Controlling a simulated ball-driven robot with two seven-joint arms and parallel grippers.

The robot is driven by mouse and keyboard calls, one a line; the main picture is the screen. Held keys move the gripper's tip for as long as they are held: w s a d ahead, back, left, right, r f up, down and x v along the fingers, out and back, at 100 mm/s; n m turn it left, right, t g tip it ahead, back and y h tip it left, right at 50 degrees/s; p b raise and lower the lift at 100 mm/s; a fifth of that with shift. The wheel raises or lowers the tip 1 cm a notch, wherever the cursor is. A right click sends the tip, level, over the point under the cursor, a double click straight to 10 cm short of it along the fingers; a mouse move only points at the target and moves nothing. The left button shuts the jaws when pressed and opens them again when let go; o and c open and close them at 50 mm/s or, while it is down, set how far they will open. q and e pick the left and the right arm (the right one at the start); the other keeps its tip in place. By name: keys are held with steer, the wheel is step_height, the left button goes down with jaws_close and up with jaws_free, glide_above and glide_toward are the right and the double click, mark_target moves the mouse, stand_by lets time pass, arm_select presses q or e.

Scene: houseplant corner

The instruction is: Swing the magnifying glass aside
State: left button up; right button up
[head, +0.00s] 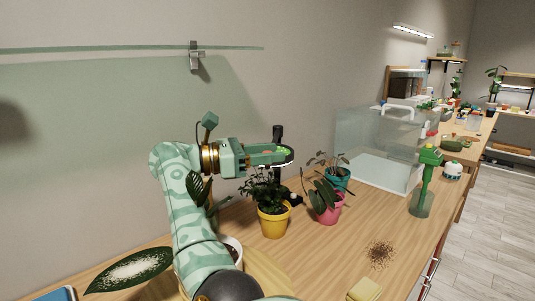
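The magnifying glass (291,157) shows as a dark round rim behind the yellow pot's plant, with a dark upright part (277,132) rising at it. Leaves hide the lower part of the magnifying glass.
A yellow pot (273,222) stands just below the gripper, with a pink pot (326,209) and teal pot (337,178) to its right. A glass tank (375,145) stands behind. Loose soil (380,254) and a yellow block (364,289) lie in front.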

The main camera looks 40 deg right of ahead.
arm_select(q)
step_height(320, 180, down, 6)
steer(key=a+m+b, duration=0.1)
steer(key=a+b, duration=0.1)
steer(key=b, duration=0.5)
steer(key=shift+a+r+g+y, duration=0.25)
steer(key=shift+a+g+y, duration=0.05)
steer(key=shift+g, duration=0.1)
arm_select(e)
steer(key=v, duration=1.2)
